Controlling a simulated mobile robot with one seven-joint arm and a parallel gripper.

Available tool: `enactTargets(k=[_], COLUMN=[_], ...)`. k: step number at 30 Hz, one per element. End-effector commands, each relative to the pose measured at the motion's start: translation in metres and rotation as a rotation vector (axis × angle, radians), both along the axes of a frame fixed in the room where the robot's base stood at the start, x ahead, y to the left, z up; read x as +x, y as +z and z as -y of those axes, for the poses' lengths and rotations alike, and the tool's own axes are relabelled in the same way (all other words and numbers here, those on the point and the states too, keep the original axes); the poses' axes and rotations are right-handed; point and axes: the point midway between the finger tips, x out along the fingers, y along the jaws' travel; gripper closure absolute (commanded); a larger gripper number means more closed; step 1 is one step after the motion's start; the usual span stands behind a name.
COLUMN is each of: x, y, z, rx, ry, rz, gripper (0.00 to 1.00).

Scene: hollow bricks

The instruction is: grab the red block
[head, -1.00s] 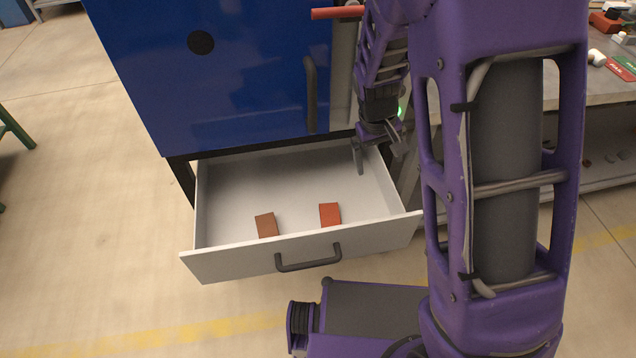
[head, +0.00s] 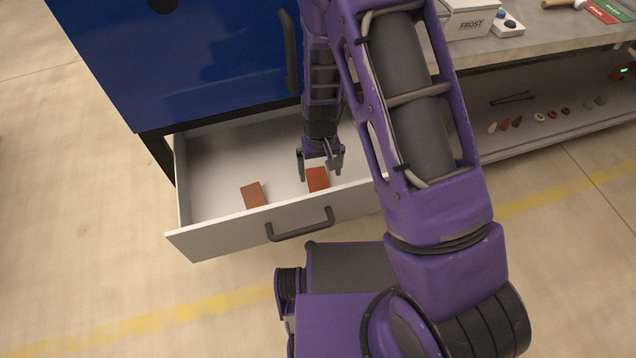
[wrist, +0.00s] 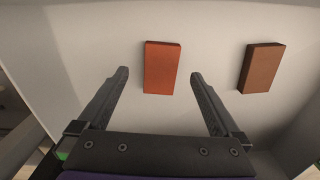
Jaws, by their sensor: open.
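The red block (head: 317,179) lies in the open white drawer (head: 215,232), near its front panel. In the wrist view the red block (wrist: 162,68) sits ahead of my gripper (wrist: 160,76), roughly centred between the two fingertips. My gripper (head: 321,172) is open and empty, over the drawer just at the red block in the head view. I cannot tell how high the fingers are above the drawer floor. A brown block (head: 253,195) lies to the left of the red one in the head view; it shows at the right in the wrist view (wrist: 261,68).
The blue cabinet (head: 190,70) stands behind and above the drawer. The drawer has a dark handle (head: 300,228) on its front. A workbench (head: 560,35) with a white box (head: 468,20) is at the right, with small items on its lower shelf (head: 545,120).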

Motion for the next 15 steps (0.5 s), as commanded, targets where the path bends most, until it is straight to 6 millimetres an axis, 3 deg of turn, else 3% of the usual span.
enactTargets(k=[5,15], x=[0.000,0.003], y=[-0.012,-0.056], z=[0.000,-0.003], rx=[0.000,0.000], ry=[-0.001,-0.002], rz=[0.000,0.000], gripper=[0.00,0.00])
